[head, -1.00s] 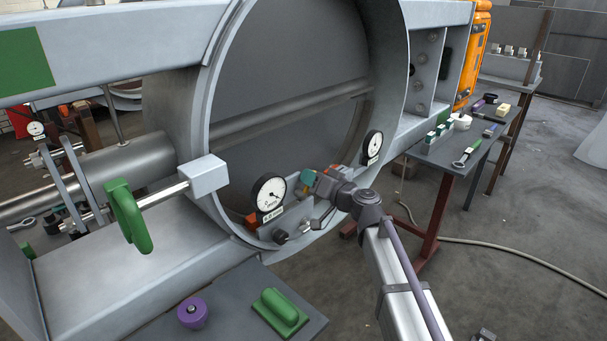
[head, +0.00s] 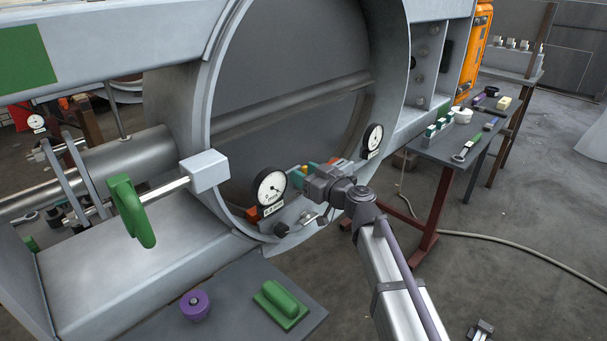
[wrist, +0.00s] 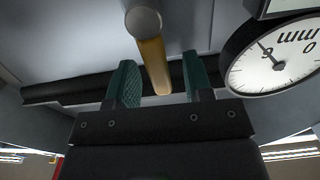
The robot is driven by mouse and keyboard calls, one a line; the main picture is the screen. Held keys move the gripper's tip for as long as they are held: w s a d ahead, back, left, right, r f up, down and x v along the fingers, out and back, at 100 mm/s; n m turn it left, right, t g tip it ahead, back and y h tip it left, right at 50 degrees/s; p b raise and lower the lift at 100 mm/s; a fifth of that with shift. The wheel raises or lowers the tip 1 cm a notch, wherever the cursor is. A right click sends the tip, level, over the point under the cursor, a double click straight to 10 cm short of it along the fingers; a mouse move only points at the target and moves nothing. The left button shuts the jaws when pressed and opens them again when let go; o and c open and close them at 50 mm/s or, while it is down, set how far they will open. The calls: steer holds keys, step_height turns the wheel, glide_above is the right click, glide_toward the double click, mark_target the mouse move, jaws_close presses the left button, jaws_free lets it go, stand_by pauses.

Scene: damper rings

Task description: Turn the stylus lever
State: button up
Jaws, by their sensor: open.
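My gripper (head: 300,172) is at the lower inside of the large round ring, right of a white dial gauge (head: 270,188). In the wrist view, my gripper (wrist: 158,80) shows two green pads standing apart. A brass-coloured rod with a round grey end (wrist: 152,62) lies between the pads in the picture, with gaps on both sides. It may be the stylus lever; I cannot tell for certain. The gauge also shows in the wrist view (wrist: 276,62), upside down, right of the pads. In the head view my gripper and wrist hide much of the spot.
The grey ring (head: 222,205) surrounds the work spot. A second gauge (head: 373,138) is on the ring at right. A black knob (head: 282,229) sits below the first gauge. A green handle (head: 130,210) sticks out at left. A side table (head: 440,150) holds several tools.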

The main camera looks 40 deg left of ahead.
steer(key=shift+d, duration=0.85)
steer(key=shift+s, duration=0.1)
steer(key=d, duration=0.6)
steer(key=shift+s, duration=0.2)
